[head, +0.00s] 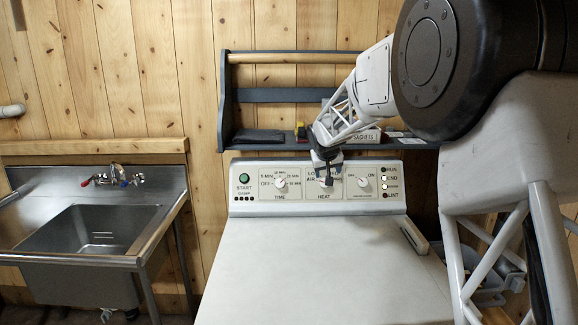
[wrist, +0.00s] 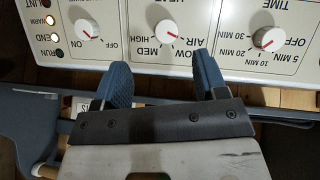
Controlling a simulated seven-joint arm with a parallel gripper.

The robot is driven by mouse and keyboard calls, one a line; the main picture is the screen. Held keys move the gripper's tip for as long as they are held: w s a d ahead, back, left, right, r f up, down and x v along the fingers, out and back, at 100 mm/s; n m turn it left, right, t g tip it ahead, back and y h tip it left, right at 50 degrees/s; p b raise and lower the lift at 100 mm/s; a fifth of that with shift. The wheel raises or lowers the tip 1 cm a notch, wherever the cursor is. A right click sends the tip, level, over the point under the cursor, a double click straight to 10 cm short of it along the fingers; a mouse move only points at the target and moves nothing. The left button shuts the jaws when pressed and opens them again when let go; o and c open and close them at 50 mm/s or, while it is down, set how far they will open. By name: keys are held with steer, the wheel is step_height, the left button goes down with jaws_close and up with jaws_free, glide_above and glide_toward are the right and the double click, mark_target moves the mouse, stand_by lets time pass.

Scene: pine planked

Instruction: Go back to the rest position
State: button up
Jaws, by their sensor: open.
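My gripper (head: 326,174) is open and empty in front of the middle of the white appliance's control panel (head: 240,209). In the head view its fingers cover most of the heat knob. In the wrist view, which is upside down, my two blue fingertips (wrist: 163,68) are spread apart near the heat knob (wrist: 167,32), with nothing between them. The on/off knob (wrist: 87,28) and the time knob (wrist: 268,39) lie to either side. Whether a fingertip touches the panel, I cannot tell.
A dark shelf (head: 270,95) on the plank wall stands behind the panel, holding a black flat item (head: 259,136) and small boxes. A steel sink (head: 95,240) is at the left. The appliance's white top (head: 315,265) is clear. Two panel lights (head: 384,178) glow.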

steer(key=s+d+r+g, duration=0.1)
steer(key=s+r, duration=0.1)
steer(key=s, duration=0.6)
steer(key=s+d+r, duration=0.1)
steer(key=s+r, duration=0.1)
steer(key=s, duration=0.7)
steer(key=s+f+g, duration=0.1)
steer(key=s+f, duration=0.1)
steer(key=s, duration=1.3)
steer(key=s+f+m+g+y, duration=0.1)
steer(key=s+f, duration=0.2)
steer(key=s, duration=1.2)
steer(key=s+d+f+g, duration=0.1)
steer(key=s+f, duration=0.1)
steer(key=s, duration=1.2)
steer(key=shift+s+f+m, duration=0.15)
steer(key=shift+s+m, duration=0.15)
steer(key=shift+s, duration=0.1)
